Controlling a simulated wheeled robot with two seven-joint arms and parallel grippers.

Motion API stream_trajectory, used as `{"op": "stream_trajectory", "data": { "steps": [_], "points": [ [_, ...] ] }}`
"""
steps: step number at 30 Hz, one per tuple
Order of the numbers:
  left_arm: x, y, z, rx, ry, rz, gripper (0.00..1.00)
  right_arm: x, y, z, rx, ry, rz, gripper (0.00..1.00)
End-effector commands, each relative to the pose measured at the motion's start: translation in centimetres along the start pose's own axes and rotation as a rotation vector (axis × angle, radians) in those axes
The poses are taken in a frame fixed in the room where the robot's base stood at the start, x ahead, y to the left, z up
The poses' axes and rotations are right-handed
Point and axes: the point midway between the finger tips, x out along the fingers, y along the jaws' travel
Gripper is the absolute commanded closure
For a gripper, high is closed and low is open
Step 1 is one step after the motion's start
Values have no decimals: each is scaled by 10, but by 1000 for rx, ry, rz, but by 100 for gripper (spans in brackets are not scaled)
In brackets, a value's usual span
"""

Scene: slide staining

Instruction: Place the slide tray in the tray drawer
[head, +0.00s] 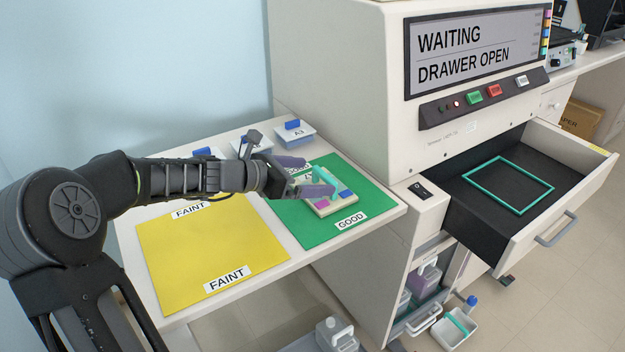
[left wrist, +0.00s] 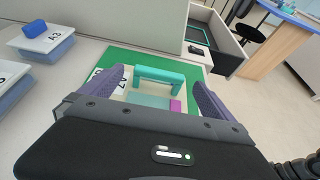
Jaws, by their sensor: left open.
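The slide tray (head: 322,205) is a cream tray with a teal handle, lying on the green GOOD mat (head: 366,193). Purple and blue pieces show on it. My left gripper (head: 304,176) is at the tray, its purple fingers apart. In the left wrist view the teal handle (left wrist: 160,75) stands between and beyond the open fingers (left wrist: 158,90). I cannot tell whether they touch it. The tray drawer (head: 485,215) is pulled out of the machine, with a teal square outline (head: 508,158) on its dark floor. My right gripper is not in view.
The yellow FAINT mat (head: 205,255) lies left of the green one. Lidded containers, one labelled A3 (head: 294,133), stand along the back of the table. The machine's body (head: 345,80) rises between table and drawer; its screen (head: 475,48) reads WAITING, DRAWER OPEN.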

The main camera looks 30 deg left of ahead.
Motion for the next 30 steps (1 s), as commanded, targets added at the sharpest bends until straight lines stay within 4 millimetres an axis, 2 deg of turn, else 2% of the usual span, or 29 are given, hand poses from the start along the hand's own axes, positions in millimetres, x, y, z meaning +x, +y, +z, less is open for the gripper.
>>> {"op": "stream_trajectory", "data": {
  "steps": [11,20,30],
  "points": [
    [0,0,0,-2,-1,-1,0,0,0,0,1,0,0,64],
    [25,-1,0,-3,-2,-2,0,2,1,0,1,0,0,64],
    [28,-1,0,-2,-1,-2,0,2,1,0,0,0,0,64]
  ]
}}
